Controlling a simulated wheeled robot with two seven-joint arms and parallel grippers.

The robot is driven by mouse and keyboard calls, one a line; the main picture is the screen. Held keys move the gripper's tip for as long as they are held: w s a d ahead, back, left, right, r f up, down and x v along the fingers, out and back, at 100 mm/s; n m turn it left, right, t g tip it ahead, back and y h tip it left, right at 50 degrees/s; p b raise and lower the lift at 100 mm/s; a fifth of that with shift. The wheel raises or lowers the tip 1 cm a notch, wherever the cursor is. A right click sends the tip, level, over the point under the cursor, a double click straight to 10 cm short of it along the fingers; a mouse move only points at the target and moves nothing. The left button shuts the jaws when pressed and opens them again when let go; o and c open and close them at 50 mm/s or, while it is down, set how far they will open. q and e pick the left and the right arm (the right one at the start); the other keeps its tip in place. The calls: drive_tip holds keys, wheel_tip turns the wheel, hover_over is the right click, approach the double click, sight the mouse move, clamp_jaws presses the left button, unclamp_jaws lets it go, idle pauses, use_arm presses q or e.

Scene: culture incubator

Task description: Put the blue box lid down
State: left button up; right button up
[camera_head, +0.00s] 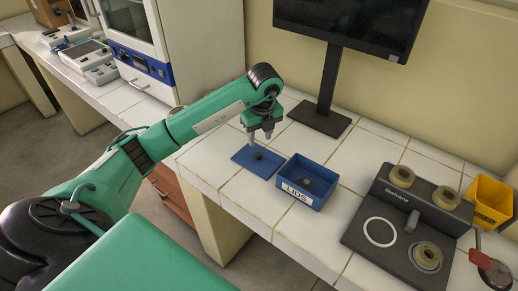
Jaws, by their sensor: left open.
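My right gripper is not in view.
A dark device (352,237) with tan rings stands to the right, near a yellow container (489,201). A monitor stand (321,121) is behind the box. A white incubator (184,45) stands at the back left. Bare tiles lie in front of the monitor.

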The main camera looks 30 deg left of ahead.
use_arm(q)
drive_tip(key=shift+s+d+r, duration=0.1)
drive_tip(key=shift+r, duration=1)
drive_tip(key=shift+s+d+r, duration=0.1)
drive_tip(key=shift+r, duration=0.95)
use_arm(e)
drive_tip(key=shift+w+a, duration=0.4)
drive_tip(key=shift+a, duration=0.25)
